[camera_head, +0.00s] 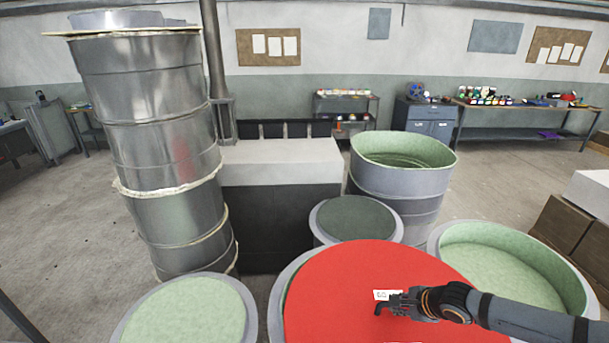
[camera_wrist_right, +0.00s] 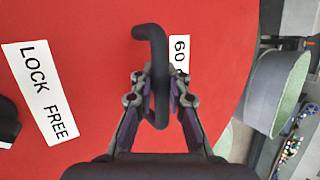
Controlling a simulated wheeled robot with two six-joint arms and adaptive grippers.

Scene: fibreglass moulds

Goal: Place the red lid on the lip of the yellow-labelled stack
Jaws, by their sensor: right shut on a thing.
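The red lid (camera_head: 345,285) is a large flat disc at the bottom middle of the head view. It also fills most of the right wrist view (camera_wrist_right: 90,35), with a "LOCK FREE" label and a partly hidden "60" label. My right gripper (camera_head: 392,304) is over the lid; in its wrist view (camera_wrist_right: 155,92) it is shut on a dark curved handle (camera_wrist_right: 151,42) at the lid. The lid covers most of a grey-rimmed round mould (camera_head: 277,300); whether they touch cannot be told. No yellow label shows. My left gripper is not in view.
A tall silvery stack (camera_head: 160,130) stands left. Green-filled round moulds stand front left (camera_head: 190,312) and right (camera_head: 500,265). A smaller round mould (camera_head: 355,217) and a tall open mould (camera_head: 400,185) stand behind the lid, near a pale-topped block (camera_head: 280,163). Open floor lies left.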

